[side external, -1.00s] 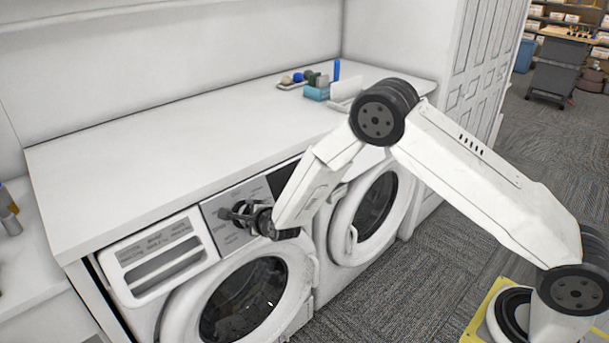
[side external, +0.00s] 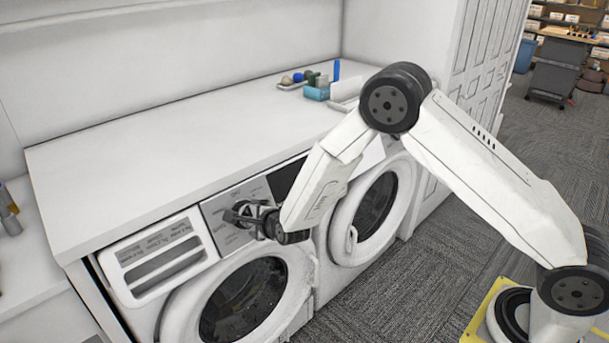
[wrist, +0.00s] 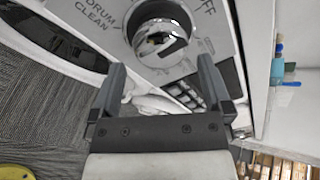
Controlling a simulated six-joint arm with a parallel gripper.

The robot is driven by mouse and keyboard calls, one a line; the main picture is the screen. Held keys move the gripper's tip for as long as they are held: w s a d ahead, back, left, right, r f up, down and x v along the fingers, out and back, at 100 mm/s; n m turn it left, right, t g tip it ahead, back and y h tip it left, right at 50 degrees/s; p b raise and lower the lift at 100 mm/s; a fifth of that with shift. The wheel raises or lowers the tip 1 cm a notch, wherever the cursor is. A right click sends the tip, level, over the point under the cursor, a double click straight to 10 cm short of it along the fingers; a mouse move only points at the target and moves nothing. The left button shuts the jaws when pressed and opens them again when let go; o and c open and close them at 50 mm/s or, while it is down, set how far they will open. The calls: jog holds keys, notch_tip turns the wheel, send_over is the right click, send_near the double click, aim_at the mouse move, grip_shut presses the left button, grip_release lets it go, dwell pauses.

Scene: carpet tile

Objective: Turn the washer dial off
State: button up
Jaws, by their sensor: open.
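The washer dial (wrist: 160,36) is a round, shiny silver knob in the wrist view. The label "OFF" is at its upper right and "DRUM CLEAN" at its upper left. Which setting it points to is hard to tell. My gripper (wrist: 160,78) is open, with its two dark fingers spread. The dial shows beyond the gap between the fingertips, and nothing is held. In the side external view my gripper (side external: 238,213) is in front of the control panel of the left washer (side external: 165,265) and covers most of the dial.
A second front-loading machine (side external: 375,205) stands to the right. The white counter (side external: 190,145) overhangs above the panel. A blue box (side external: 316,93) and small items sit at its back right. The carpet floor in front is open.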

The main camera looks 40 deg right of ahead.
jog(key=shift+v, duration=2.15)
jog(key=s+d+r+n+g, duration=0.2)
jog(key=s+d+n+g, duration=0.1)
jog(key=s+n, duration=0.5)
jog(key=s+d+r+n+g+y, duration=0.1)
jog(key=s+d+r+n+g, duration=0.1)
jog(key=s+n, duration=0.6)
jog(key=s+d+r+n+g, duration=0.3)
jog(key=s+d+n+g, duration=0.1)
jog(key=s+n, duration=0.4)
jog(key=shift+s+d+g+y, duration=0.2)
jog(key=shift+s+g+y, duration=0.2)
jog(key=shift+s, duration=0.45)
